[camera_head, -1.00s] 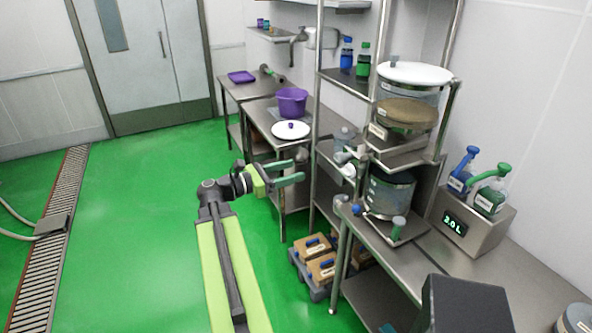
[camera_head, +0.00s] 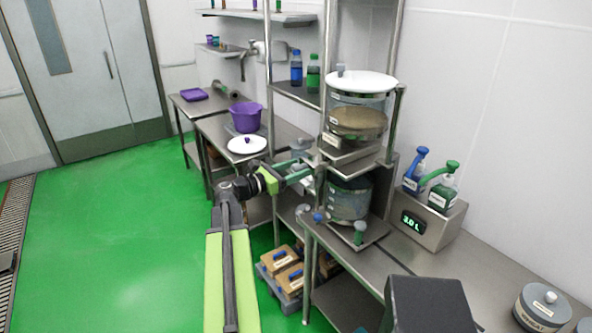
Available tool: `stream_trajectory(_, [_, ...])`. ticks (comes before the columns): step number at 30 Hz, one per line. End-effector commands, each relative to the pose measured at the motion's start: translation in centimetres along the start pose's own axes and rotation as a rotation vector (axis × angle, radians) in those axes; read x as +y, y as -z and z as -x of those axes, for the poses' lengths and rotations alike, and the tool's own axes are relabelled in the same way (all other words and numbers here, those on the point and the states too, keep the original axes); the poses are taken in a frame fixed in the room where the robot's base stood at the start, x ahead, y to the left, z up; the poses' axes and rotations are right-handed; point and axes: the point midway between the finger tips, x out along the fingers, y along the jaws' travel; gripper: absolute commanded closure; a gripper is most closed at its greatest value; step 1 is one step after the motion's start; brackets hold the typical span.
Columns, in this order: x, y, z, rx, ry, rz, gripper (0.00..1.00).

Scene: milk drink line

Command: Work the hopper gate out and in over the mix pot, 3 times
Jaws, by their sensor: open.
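The hopper (camera_head: 358,118) is a clear drum with a white lid and brown contents, on a steel housing on the rack. The mix pot (camera_head: 348,203) is a clear, banded vessel directly below it on the steel bench. The gate cannot be made out clearly; the housing's left side is partly behind a rack post and close to my fingers. My gripper (camera_head: 296,172) has green fingers, is open and holds nothing visible. It is left of the mix pot, just under the hopper housing's height. Whether it touches anything cannot be told.
The rack post (camera_head: 322,100) stands close to my gripper. A display box (camera_head: 428,220) with blue and green pump bottles is to the right. A purple pot (camera_head: 245,118) and a white lid (camera_head: 246,145) are on the back tables. Cartons (camera_head: 285,270) lie low. Green floor is clear at left.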

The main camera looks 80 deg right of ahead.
Motion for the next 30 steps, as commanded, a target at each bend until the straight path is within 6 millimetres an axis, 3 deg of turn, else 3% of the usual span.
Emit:
stream_trajectory(8, [0.01,0.0,-0.13,0.0,-0.001,0.0,0.44])
stream_trajectory(21, [-0.01,0.01,-0.1,0.0,0.0,0.0,1.0])
stream_trajectory(30, [0.0,0.02,-0.09,0.0,0.0,0.0,1.0])
